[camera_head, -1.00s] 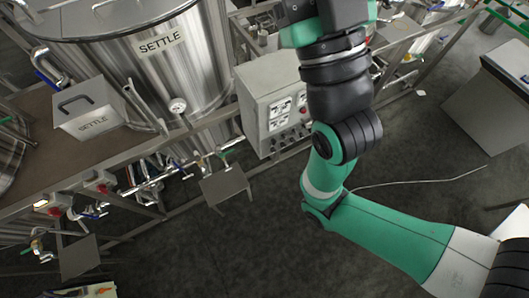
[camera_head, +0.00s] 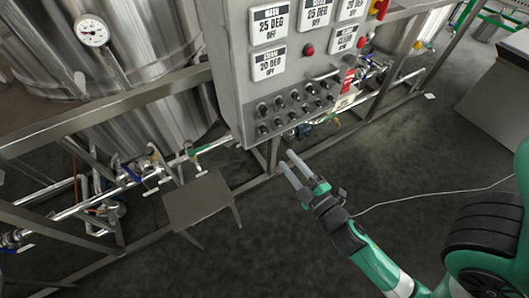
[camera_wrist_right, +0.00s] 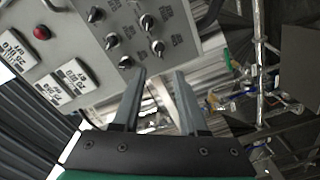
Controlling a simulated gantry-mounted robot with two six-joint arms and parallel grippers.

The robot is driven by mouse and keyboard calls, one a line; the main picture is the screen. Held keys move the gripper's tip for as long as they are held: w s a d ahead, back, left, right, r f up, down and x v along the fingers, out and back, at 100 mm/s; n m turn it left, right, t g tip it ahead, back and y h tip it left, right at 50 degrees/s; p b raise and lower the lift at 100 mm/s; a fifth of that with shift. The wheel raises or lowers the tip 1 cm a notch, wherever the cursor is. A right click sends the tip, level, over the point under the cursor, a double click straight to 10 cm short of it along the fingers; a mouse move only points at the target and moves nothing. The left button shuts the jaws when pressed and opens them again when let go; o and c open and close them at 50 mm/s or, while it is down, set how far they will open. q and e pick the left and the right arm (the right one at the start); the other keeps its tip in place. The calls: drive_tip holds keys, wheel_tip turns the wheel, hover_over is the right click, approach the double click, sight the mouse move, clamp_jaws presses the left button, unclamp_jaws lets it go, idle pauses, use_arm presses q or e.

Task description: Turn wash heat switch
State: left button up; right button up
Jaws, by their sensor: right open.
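The grey control panel (camera_head: 232,85) stands at upper middle in the head view. Rows of black rotary switches (camera_head: 279,102) line its lower part. Several switches (camera_wrist_right: 146,22) also show in the right wrist view, with labels too small to read, so I cannot tell which is the wash heat switch. My right gripper (camera_head: 286,161) is open and empty, below and in front of the panel's lower edge, apart from the switches. In the right wrist view its fingers (camera_wrist_right: 160,74) point toward the panel's edge. My left gripper is not in view.
White readouts (camera_head: 271,23) and a red button (camera_head: 308,50) sit above the switches. A steel tank with a gauge (camera_head: 92,30) stands at left. A small metal stool (camera_head: 198,200) stands left of the gripper. Dark floor is open.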

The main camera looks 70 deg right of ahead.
sight(264, 130)
drive_tip(key=p+x, duration=0.3)
drive_tip(key=x, duration=0.9)
drive_tip(key=shift+s+d+p, duration=0.1)
drive_tip(key=shift+s+p, duration=0.05)
drive_tip(key=shift+p, duration=0.15)
clamp_jaws()
